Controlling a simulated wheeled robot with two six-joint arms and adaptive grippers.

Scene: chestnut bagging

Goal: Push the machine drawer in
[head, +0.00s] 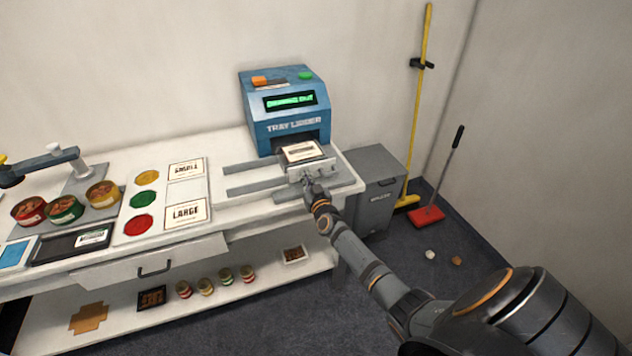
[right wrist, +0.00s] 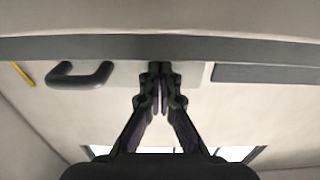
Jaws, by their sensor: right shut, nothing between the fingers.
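The blue tray loader machine (head: 288,115) stands at the back right of the counter. Its small screen (head: 290,100) has green text that seems to read "DRAWER OUT". The machine drawer (head: 318,165) is out towards me, with a pale front panel and a framed card or tray (head: 303,151) on it. My right gripper (head: 308,180) is at the drawer's front. In the right wrist view its fingers (right wrist: 160,70) are together and empty, close to a pale panel; contact cannot be told. A dark bar handle (right wrist: 80,74) lies left of the fingers. My left gripper is out of view.
Grey rails (head: 255,185) flank the drawer's left side on the counter. A grey bin (head: 376,190) stands right of the counter. Chestnut tins (head: 65,209) and a sorting board (head: 160,226) are further left. A yellow broom (head: 419,110) and red dustpan (head: 427,216) are at the right wall.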

